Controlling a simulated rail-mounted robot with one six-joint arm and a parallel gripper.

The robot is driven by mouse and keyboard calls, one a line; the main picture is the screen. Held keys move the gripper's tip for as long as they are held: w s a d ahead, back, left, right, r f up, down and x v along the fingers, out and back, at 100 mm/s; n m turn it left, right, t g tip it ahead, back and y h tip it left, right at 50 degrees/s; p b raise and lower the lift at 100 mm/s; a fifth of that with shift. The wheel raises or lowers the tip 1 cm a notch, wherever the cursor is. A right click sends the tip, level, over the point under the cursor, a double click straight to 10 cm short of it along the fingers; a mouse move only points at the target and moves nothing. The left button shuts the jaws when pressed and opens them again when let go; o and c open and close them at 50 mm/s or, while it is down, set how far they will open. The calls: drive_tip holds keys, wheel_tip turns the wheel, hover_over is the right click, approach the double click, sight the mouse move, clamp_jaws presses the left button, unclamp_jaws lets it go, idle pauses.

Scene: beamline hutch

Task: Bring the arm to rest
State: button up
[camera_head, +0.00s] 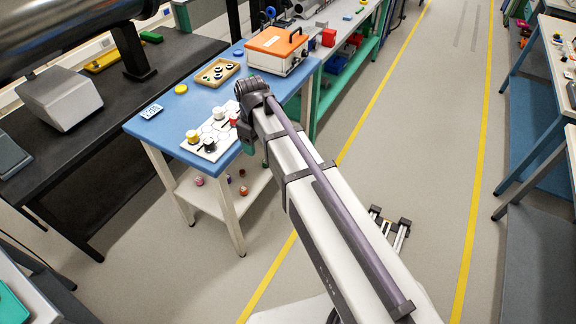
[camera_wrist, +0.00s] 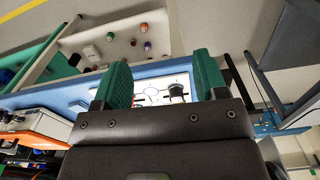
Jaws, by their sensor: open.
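My arm reaches out over the blue table (camera_head: 160,124) in the head view. My gripper shows in the wrist view (camera_wrist: 161,62) as two green fingers set wide apart with nothing between them. In the head view the gripper is mostly hidden behind the arm's end. A white board (camera_head: 217,128) with printed circles lies on the table close to the gripper. It carries a yellow-topped piece (camera_head: 193,137), a black-topped piece (camera_head: 209,145) and a red piece. The board and the black piece (camera_wrist: 176,90) show beyond the fingers in the wrist view.
An orange-lidded white case (camera_head: 277,50) and a wooden tray (camera_head: 217,72) of rings stand further back on the table. Several small coloured pieces sit on its lower shelf (camera_head: 222,195). A black bench (camera_head: 75,140) is at the left. The aisle floor (camera_head: 430,130) is largely clear.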

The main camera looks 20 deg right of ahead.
drive_tip(key=s+d+m, duration=0.3)
drive_tip(key=s+m, duration=0.1)
drive_tip(key=s, duration=0.3)
drive_tip(key=s+d+m, duration=0.4)
drive_tip(key=s, duration=0.4)
drive_tip(key=shift+s+d, duration=0.15)
drive_tip(key=shift+d, duration=0.1)
